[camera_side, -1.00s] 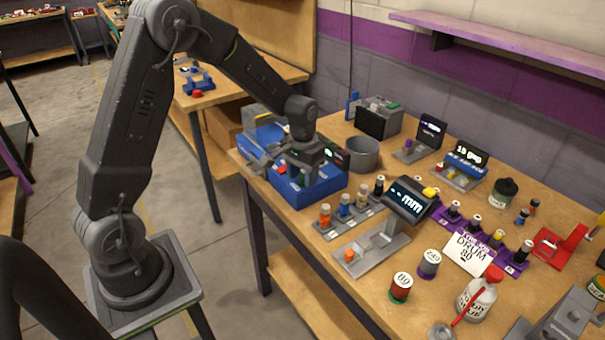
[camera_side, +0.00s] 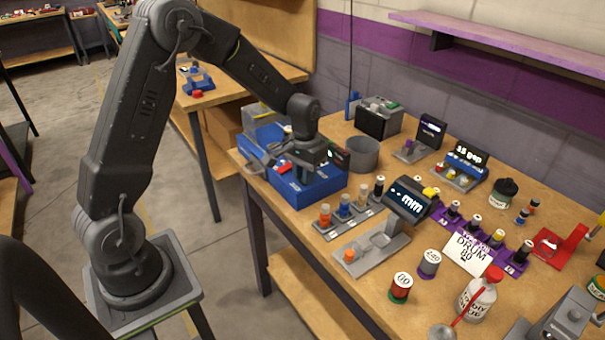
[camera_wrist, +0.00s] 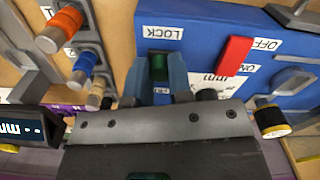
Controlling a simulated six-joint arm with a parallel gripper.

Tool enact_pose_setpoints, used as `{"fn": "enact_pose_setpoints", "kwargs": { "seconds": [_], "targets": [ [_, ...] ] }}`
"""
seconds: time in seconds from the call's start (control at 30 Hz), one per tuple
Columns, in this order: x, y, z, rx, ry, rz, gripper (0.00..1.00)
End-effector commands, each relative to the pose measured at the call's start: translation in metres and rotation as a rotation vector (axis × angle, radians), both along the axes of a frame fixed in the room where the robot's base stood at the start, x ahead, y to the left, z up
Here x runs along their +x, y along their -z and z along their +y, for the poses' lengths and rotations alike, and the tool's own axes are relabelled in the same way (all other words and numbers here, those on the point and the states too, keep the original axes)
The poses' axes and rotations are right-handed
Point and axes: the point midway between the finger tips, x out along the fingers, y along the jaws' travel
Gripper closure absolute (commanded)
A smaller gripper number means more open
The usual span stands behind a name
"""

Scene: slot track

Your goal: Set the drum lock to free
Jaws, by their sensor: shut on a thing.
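The blue drum box (camera_side: 318,191) stands at the left end of the bench; its blue top (camera_wrist: 202,15) fills much of the wrist view. My gripper (camera_side: 302,176) reaches down over it. In the wrist view its two fingers (camera_wrist: 160,72) are closed on a small green lock lever (camera_wrist: 158,68), mostly hidden between them. A white LOCK label (camera_wrist: 162,33) lies just beyond the fingertips. Another small label (camera_wrist: 161,91) shows between the fingers, nearer my wrist; its word is mostly covered. The lever's exact position in its travel is hidden.
A red switch (camera_wrist: 235,56) with OFF and ON labels sits close right of the fingers. A grey handle (camera_wrist: 293,81) is farther right. A rack of spools (camera_wrist: 84,62) stands left. A grey pot (camera_side: 362,155) and a tilted mm display (camera_side: 408,199) are nearby.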

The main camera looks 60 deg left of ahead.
Motion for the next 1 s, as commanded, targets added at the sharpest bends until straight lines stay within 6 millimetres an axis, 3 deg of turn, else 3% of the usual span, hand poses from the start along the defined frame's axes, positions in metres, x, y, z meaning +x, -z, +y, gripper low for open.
{"fn": "enact_pose_setpoints", "kwargs": {
  "seconds": [0.23, 0.6, 0.63, 0.9, 1.0],
  "targets": [
    [0.033, 0.000, 0.000, 0.001, 0.001, -0.002, 1.00],
    [0.040, -0.001, 0.000, 0.001, -0.001, -0.009, 1.00],
    [0.040, -0.001, 0.000, 0.001, -0.001, -0.010, 0.79],
    [0.039, -0.001, 0.000, 0.000, 0.000, -0.004, 0.54],
    [0.039, 0.000, 0.000, 0.001, 0.000, -0.003, 0.54]
  ]
}}
